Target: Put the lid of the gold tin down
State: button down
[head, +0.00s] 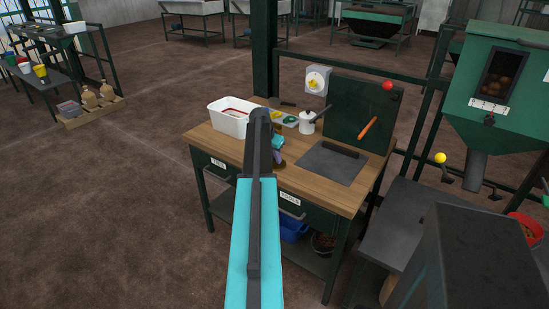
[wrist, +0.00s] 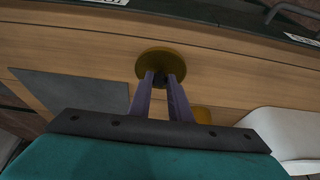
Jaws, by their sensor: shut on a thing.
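The gold lid (wrist: 155,63) is a round disc with a dark knob. My gripper (wrist: 161,80) is shut on the knob, with its two purple fingers on either side. The lid is over the wooden bench top (wrist: 60,60); I cannot tell whether it touches the wood. Part of a gold thing, probably the tin (wrist: 203,115), shows behind the right finger in the wrist view, apart from the lid. In the head view my gripper (head: 279,160) is small and partly behind my arm, above the middle of the bench, and the tin is not clearly visible.
A white tub (head: 229,118) stands on the bench's left, a white pot (head: 307,123) at the back. A dark plate (head: 332,164) lies to the right. An orange-handled tool (head: 368,127) hangs on the green back panel. Bare wood lies along the front edge.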

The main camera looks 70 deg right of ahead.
jog(key=shift+f, duration=0.15)
jog(key=c, duration=1.6)
grip_release()
jog(key=shift+c, duration=0.2)
jog(key=b+v, duration=0.1)
jog(key=v, duration=1.1)
jog(key=shift+b, duration=0.4)
